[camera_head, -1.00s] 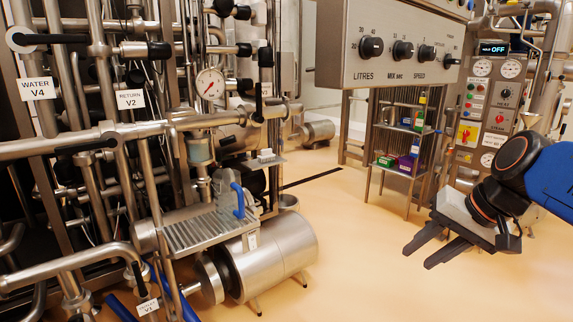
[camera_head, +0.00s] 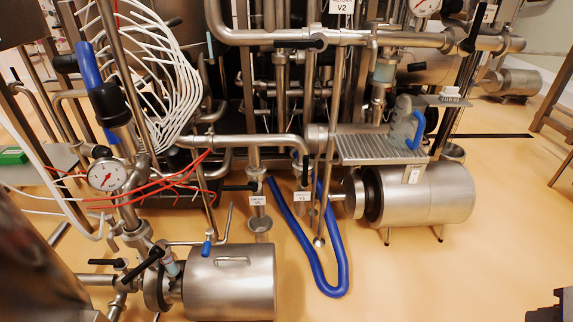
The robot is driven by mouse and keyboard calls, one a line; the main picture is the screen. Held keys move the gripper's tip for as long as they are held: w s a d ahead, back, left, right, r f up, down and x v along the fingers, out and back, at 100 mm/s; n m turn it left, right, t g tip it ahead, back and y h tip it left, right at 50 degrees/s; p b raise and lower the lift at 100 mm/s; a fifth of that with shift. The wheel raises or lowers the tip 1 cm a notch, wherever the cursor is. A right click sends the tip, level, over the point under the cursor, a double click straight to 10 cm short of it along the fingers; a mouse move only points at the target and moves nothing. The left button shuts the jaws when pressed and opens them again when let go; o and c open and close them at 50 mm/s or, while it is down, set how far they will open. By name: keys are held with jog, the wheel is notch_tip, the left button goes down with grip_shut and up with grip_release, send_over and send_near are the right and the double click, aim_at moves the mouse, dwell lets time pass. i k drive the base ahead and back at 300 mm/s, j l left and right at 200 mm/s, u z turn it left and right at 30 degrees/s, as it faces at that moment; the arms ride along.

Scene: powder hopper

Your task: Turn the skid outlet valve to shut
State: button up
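No label that I can read names a skid outlet valve. A small tag (camera_head: 302,196) that seems to end in V1 hangs at the middle, its text barely legible. A black lever (camera_head: 304,172) points straight down just above it, in line with the vertical pipe. A second tag (camera_head: 258,200) hangs to its left, with a black lever (camera_head: 239,187) lying nearly level beside it. My gripper (camera_head: 541,304) shows only as dark fingertips at the bottom right corner, apart and empty, far from these valves.
A blue hose (camera_head: 332,290) loops on the floor below the tags. A steel motor (camera_head: 230,283) with a black lever (camera_head: 149,264) and a gauge (camera_head: 107,175) stands front left. A steel cylinder (camera_head: 430,195) stands right. Floor (camera_head: 440,280) at the front right is clear.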

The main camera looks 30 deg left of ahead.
aim_at(306, 159)
jog(key=j+u, duration=0.15)
jog(key=u, duration=0.35)
jog(key=i+j+u, duration=0.1)
jog(key=u, duration=0.4)
